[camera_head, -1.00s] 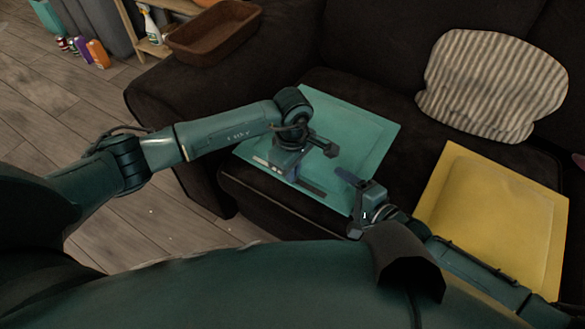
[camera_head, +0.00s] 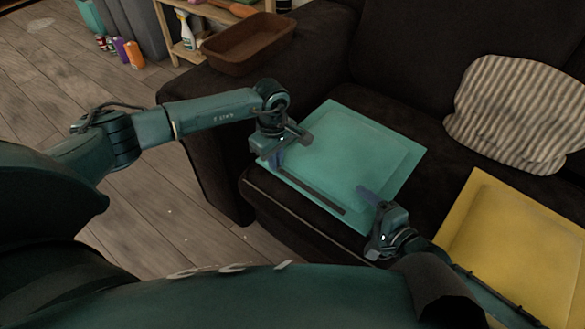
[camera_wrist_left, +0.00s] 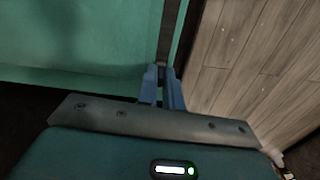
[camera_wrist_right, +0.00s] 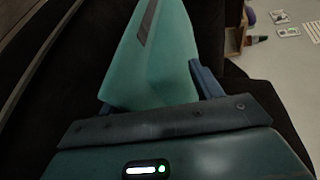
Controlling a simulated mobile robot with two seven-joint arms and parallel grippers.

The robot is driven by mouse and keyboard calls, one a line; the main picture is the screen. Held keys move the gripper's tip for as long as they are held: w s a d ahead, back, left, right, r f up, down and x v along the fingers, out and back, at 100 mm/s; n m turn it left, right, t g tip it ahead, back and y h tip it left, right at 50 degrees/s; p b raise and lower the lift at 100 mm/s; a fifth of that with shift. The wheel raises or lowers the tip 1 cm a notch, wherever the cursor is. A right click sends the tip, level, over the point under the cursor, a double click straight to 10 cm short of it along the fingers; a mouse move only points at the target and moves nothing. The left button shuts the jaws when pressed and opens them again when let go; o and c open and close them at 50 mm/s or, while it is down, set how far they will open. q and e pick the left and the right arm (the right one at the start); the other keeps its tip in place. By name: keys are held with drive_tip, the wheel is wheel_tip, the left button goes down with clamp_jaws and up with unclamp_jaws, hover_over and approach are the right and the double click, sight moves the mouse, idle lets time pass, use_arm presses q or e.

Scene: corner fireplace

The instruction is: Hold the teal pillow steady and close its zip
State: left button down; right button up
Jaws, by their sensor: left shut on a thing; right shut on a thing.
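The teal pillow (camera_head: 350,140) lies on the dark sofa; it also shows in the left wrist view (camera_wrist_left: 70,35) and right wrist view (camera_wrist_right: 155,65). Its zip is a dark strip (camera_head: 315,192) along the front edge. My left gripper (camera_head: 276,160) is shut at the strip's left end, near the pillow's left corner. In the left wrist view its blue fingers (camera_wrist_left: 162,75) are close together at the strip's end (camera_wrist_left: 168,30); the small part between them is hidden. My right gripper (camera_head: 368,197) is shut on the pillow's front right corner, with cloth between its fingers.
A yellow pillow (camera_head: 510,240) lies to the right and a striped cushion (camera_head: 520,110) leans on the sofa back. A brown basket (camera_head: 250,42) sits on the sofa arm. Wooden floor (camera_head: 130,215) is open at the left.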

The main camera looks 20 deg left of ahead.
use_arm(q)
drive_tip(key=shift+w+a, duration=0.1)
drive_tip(key=shift+a, duration=0.2)
use_arm(e)
drive_tip(key=shift+d+f, duration=0.2)
use_arm(q)
drive_tip(key=c, duration=1.8)
unclamp_jaws()
wheel_tip(320, 180, up, 12)
use_arm(e)
drive_tip(key=shift+a, duration=0.1)
drive_tip(key=o, duration=1.2)
drive_tip(key=shift+r, duration=0.1)
use_arm(q)
drive_tip(key=shift+d, duration=0.1)
use_arm(e)
drive_tip(key=shift+o, duration=0.6)
drive_tip(key=shift+s, duration=0.1)
